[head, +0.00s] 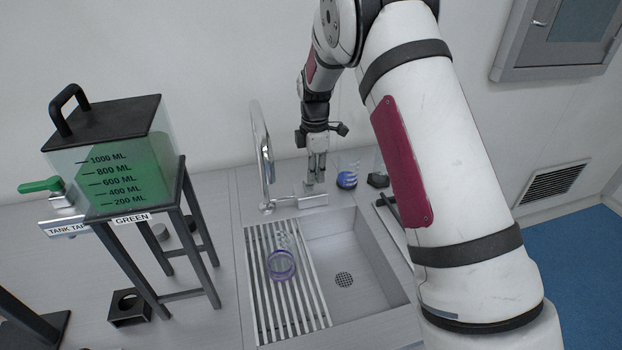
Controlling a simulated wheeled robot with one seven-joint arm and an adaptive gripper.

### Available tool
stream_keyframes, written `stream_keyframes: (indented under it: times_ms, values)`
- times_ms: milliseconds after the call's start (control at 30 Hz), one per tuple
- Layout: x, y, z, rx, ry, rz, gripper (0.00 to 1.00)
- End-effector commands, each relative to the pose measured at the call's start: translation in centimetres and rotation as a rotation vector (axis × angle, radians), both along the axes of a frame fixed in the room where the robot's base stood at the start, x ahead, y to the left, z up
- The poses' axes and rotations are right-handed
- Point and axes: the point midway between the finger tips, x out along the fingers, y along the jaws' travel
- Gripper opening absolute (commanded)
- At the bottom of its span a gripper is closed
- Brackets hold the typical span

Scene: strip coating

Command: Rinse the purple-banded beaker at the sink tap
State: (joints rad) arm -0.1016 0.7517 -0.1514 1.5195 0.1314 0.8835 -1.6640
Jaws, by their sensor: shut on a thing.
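The purple-banded beaker (281,265) is clear glass with a purple ring. It is on the slatted drainboard on the left side of the sink (377,265), apart from my gripper. The chrome tap (262,145) stands behind the sink, with its curved spout over the back of the drainboard. I see no water running. My gripper (313,183) points down at the right end of the tap's base, with its fingers together at the small tap handle (308,188). The fingers hide most of that handle.
A blue-banded vessel (347,180) stands close to the right of my gripper, beside a dark-based one (378,181). A green-liquid tank (115,165) on a black stand (205,243) is on the left. The sink basin is empty.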

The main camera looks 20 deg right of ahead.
Motion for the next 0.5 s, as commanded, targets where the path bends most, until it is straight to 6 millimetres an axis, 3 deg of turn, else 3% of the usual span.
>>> stream_keyframes:
  times_ms: [500]
  values:
    - [0.46,0.04,0.3,0.0,-0.017,-0.029,0.0]
